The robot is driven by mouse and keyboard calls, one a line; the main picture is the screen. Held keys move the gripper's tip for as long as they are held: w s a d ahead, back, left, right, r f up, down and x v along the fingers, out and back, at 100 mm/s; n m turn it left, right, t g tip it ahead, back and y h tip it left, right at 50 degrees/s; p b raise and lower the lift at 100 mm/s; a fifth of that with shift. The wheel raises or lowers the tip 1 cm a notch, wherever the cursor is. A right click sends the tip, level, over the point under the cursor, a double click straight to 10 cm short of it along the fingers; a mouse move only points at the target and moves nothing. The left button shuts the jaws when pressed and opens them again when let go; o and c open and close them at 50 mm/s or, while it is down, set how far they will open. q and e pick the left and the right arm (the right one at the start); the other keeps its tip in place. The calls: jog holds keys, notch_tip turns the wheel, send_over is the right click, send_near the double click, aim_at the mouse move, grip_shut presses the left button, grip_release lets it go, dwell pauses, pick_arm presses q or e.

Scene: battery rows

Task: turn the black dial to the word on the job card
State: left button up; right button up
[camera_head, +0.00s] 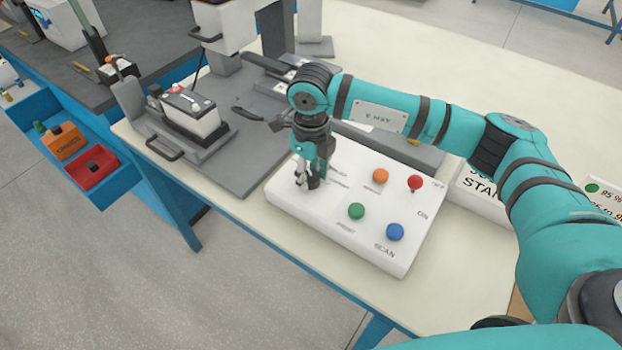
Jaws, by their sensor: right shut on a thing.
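My right gripper (310,176) points down at the box's left part and is shut on the black dial (314,184). The fingers hide most of the dial, so I cannot tell which word it points to. A white job card (473,193) lies to the right of the box. My arm covers part of it, and only letters like "STAN" show. My left gripper is not in view.
A grey fixture with a white and dark battery (191,116) stands left of the box. A card with a green dot (592,188) is at the right. The table front is clear.

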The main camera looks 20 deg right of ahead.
aim_at(311, 175)
jog(key=shift+n+b, duration=0.35)
jog(key=shift+n, duration=0.15)
jog(key=shift+r, duration=0.1)
jog(key=o, duration=1.2)
jog(key=shift+c, duration=0.2)
notch_tip(311, 175, up, 12)
